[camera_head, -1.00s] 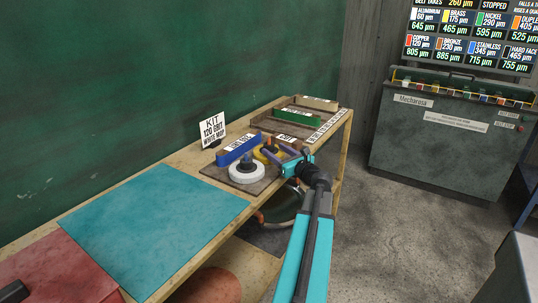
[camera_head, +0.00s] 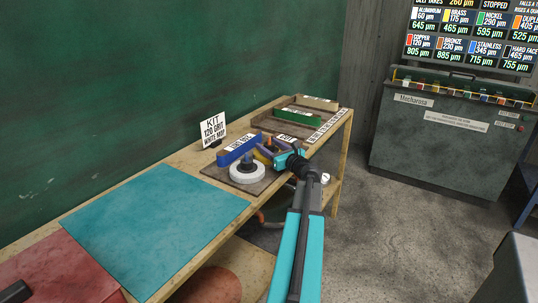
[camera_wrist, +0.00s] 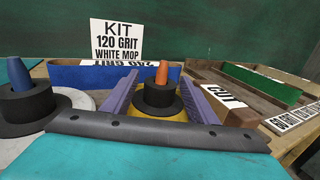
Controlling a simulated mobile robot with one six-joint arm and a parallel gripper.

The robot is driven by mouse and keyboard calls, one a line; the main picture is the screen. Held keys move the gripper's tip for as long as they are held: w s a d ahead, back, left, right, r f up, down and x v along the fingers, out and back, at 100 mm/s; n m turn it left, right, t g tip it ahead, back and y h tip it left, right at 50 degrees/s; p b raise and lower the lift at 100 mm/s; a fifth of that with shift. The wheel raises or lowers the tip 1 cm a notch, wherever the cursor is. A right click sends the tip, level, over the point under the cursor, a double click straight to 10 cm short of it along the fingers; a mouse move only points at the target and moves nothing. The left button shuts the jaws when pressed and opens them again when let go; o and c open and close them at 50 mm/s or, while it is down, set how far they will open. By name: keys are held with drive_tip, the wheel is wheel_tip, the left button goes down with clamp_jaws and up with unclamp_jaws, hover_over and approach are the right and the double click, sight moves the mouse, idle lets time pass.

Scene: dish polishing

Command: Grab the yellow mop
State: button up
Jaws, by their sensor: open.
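The yellow mop (camera_wrist: 163,116) stands on the bench tray, with a stepped black hub and an orange tip. In the wrist view, my gripper (camera_wrist: 160,80) is open, with one purple finger on each side of the hub. I cannot tell whether either finger touches it. A dark bar of my gripper hides the mop's near edge. In the head view, my gripper (camera_head: 268,150) covers most of the yellow mop (camera_head: 259,158). The white mop (camera_head: 240,173), with a black hub and blue tip, sits just left of it; it also shows in the wrist view (camera_wrist: 75,98).
A blue bar (camera_head: 238,148) stands right behind the mops. A sign (camera_head: 213,130) reads kit, 120 grit, white mop. A green bar (camera_head: 297,118) and label plates lie farther along. A teal mat (camera_head: 155,225) lies clear at the front left.

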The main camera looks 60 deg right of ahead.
drive_tip(key=c, duration=1.3)
drive_tip(key=shift+o, duration=0.2)
drive_tip(key=shift+r, duration=0.2)
wheel_tip(320, 180, up, 18)
drive_tip(key=shift+f+p, duration=0.2)
drive_tip(key=shift+p, duration=0.15)
